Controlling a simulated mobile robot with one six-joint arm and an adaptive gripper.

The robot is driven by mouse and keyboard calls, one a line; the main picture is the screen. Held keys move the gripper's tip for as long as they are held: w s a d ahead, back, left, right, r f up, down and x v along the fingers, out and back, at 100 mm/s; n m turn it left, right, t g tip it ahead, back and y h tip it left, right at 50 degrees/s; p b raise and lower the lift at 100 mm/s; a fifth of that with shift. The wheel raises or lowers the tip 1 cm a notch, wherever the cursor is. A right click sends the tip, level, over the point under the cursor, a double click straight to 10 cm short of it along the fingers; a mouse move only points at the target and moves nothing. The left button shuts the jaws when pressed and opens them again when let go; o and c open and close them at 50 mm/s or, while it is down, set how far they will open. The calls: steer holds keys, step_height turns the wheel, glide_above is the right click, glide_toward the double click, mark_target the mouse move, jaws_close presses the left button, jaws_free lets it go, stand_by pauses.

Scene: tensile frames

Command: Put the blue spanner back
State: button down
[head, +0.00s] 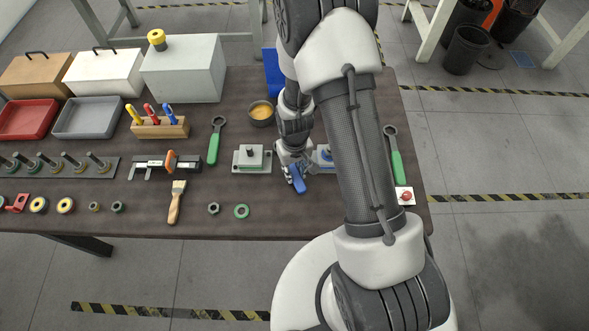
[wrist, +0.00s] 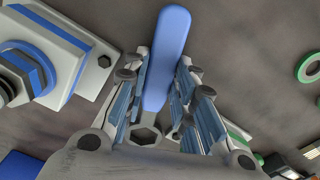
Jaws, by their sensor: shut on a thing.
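The blue spanner is held in my gripper (head: 291,170); its blue handle (head: 298,184) shows just below the fingers in the head view. In the wrist view the handle (wrist: 168,50) points up and away between the two fingers of my gripper (wrist: 160,80), which are shut on the spanner. Its grey ring end (wrist: 145,134) lies low between the fingers. The spanner is over the table (head: 330,222); its height above it is hard to tell. A grey fixture with blue bands (wrist: 50,55) is left of the gripper in the wrist view, and partly hidden by my arm in the head view (head: 322,156).
A grey fixture with green parts (head: 252,167) stands left of the gripper. Green spanners lie at left (head: 213,148) and right (head: 397,168). A red button box (head: 404,202), green ring (head: 241,211) and round pot (head: 261,117) are near.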

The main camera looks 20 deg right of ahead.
steer(key=shift+f, duration=0.2)
steer(key=c, duration=1.3)
jaws_free()
steer(key=shift+r, duration=0.15)
step_height(320, 180, up, 12)
steer(key=p, duration=0.4)
step_height(320, 180, up, 11)
steer(key=t, duration=0.1)
glide_above(295, 172)
steer(key=s, duration=0.1)
steer(key=s+r+t, duration=0.1)
steer(key=s+r, duration=0.4)
steer(key=r, duration=0.1)
steer(key=s+r+t, duration=0.1)
steer(key=s+r, duration=0.5)
steer(key=s+r+m+t, duration=0.1)
steer(key=s+r, duration=0.4)
steer(key=s, duration=0.1)
steer(key=shift+a+r+t, duration=0.2)
steer(key=shift+r+t, duration=0.1)
steer(key=shift+r, duration=0.1)
